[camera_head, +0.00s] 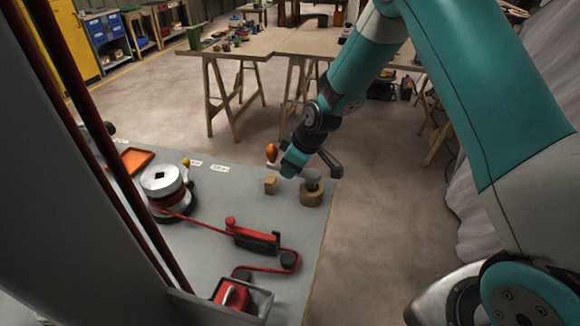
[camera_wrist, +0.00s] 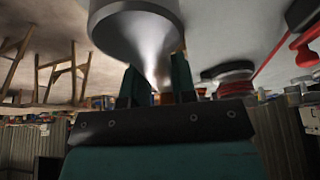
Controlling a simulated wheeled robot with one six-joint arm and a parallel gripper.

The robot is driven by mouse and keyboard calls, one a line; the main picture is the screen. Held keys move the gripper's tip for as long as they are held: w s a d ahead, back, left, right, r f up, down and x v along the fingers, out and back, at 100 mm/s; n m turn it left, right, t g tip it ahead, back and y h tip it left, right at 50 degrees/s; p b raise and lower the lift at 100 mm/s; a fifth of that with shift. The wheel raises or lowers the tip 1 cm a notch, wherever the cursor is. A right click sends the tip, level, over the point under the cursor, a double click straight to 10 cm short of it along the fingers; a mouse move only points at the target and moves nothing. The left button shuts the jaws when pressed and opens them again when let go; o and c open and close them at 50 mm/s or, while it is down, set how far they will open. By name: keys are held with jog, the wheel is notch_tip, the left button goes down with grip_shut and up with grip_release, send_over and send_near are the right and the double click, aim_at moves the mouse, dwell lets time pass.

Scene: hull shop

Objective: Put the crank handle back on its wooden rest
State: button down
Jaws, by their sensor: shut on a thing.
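My gripper (camera_head: 292,168) is shut on the crank handle, near the far right corner of the grey bench. The crank handle has a grey metal head (camera_head: 312,177) and an orange grip (camera_head: 271,151); my gripper hides part of its arm. The head is at the top of the round wooden rest (camera_head: 311,197); I cannot tell if it is seated or just above. In the wrist view the silver metal of the crank handle (camera_wrist: 140,30) looms large and tapers down between the teal fingers (camera_wrist: 157,88).
A small wooden block (camera_head: 270,184) stands left of the rest. Trestle tables (camera_head: 262,42) stand behind.

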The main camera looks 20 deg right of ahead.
jog(key=shift+f+b, duration=1.1)
jog(key=shift+f, duration=0.2)
dwell(0.9)
jog(key=shift+c, duration=2.3)
grip_release()
jog(key=shift+r+p, duration=2.8)
jog(key=shift+r, duration=1.2)
